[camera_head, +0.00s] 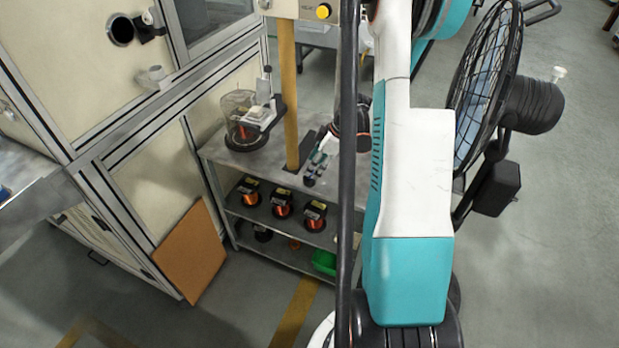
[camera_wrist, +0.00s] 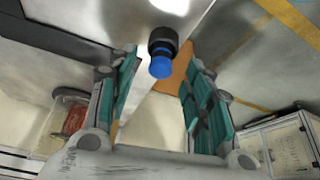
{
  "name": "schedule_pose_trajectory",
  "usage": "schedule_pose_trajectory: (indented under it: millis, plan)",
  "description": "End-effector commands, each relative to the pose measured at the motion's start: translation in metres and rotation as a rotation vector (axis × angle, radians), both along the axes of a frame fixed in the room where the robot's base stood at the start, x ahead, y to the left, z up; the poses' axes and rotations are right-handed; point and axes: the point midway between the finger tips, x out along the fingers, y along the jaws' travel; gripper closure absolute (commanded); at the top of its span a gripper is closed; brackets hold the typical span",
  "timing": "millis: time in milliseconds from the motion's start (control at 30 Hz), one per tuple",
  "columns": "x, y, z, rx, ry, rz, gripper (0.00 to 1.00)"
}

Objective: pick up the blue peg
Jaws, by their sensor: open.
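The blue peg (camera_wrist: 161,68) shows in the wrist view as a short blue cylinder end, with a black round collar (camera_wrist: 163,40) just beyond it. My gripper (camera_wrist: 162,60) is open, with one teal-padded finger to the left of the peg and one to the right. The peg appears between the fingertips, with visible gaps on both sides; I cannot tell its exact depth. In the head view my gripper (camera_head: 318,160) is over the right part of the metal shelf unit's top (camera_head: 225,155). The blue of the peg cannot be made out there.
A yellow post (camera_head: 288,95) stands close left of my gripper. A clear jar with a copper coil (camera_head: 240,118) stands on the top at left. Several copper spools (camera_head: 282,205) sit on the shelf below. A large fan (camera_head: 490,90) stands at right.

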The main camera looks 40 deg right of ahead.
Motion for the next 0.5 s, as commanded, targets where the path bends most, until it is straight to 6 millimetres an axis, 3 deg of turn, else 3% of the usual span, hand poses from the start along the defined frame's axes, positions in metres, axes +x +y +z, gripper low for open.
schedule_pose_trajectory:
  millis: [33,200,433,500]
  plan:
    - [0.003,0.004,-0.011,0.0,0.0,0.002,0.53]
    - [0.01,0.008,-0.029,-0.001,-0.002,0.001,0.53]
    - [0.011,0.009,-0.029,0.0,-0.001,0.0,0.53]
    - [0.011,0.009,-0.029,0.0,-0.001,0.0,0.67]
